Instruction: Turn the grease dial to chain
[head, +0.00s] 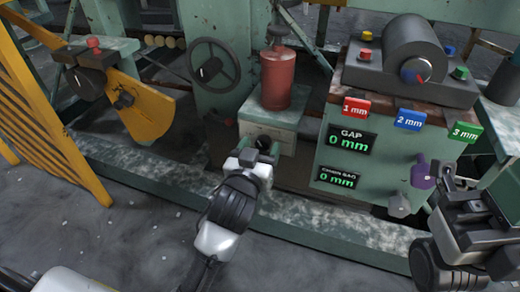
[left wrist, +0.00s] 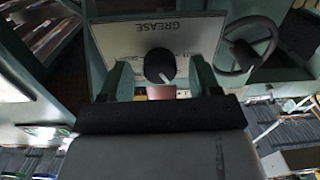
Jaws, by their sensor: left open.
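The grease dial (left wrist: 159,66) is a round black knob with a white pointer mark. It sits on a pale plate (left wrist: 120,38) lettered GREASE, which appears upside down in the left wrist view. The pointer mark slants to the lower right there; the smaller lettering is too small to read. In the head view the dial (head: 263,142) is on the front of a pale box (head: 283,122) below a red canister. My left gripper (head: 258,157) is open just in front of it. In the left wrist view its fingers (left wrist: 160,80) stand either side of the dial, with gaps showing.
My right gripper (head: 438,176) is at the right, by a purple knob (head: 421,175) on the green gap panel (head: 385,150). A grey knob (head: 399,205) is below. A handwheel (head: 213,66) stands left of the red canister (head: 276,78). A green rail (head: 300,215) runs along the front.

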